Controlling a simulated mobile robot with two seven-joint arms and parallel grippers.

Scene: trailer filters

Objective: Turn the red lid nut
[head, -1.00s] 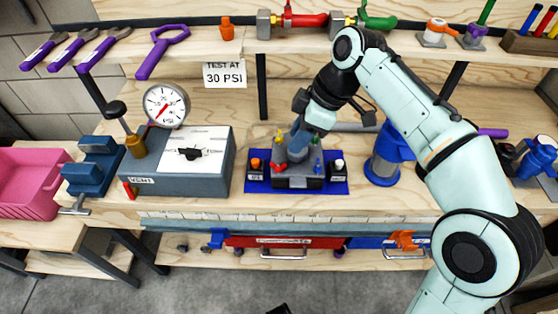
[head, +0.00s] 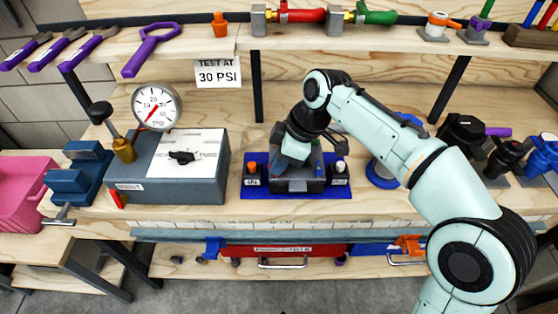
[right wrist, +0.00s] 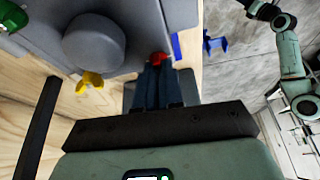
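The grey filter housing (head: 297,185) stands on a blue mat (head: 262,190) on the bench. In the right wrist view the red lid nut (right wrist: 158,58) shows at the edge of the lid, at my right gripper's fingertips. My right gripper (right wrist: 159,68) has its two dark fingers close together there. The nut is partly hidden, and a firm hold on it cannot be made out. A yellow lid nut (right wrist: 90,80) sits beside the round lid dome (right wrist: 93,40). In the head view my right gripper (head: 296,160) covers much of the lid. My left gripper (right wrist: 262,8) shows small in the right wrist view.
A grey test box (head: 165,190) with a gauge (head: 156,107) stands left of the mat. Small orange-topped (head: 252,172) and white-topped (head: 340,172) blocks flank the housing. A blue cylinder piece (head: 382,172) stands right. A shelf with valves (head: 295,15) runs above.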

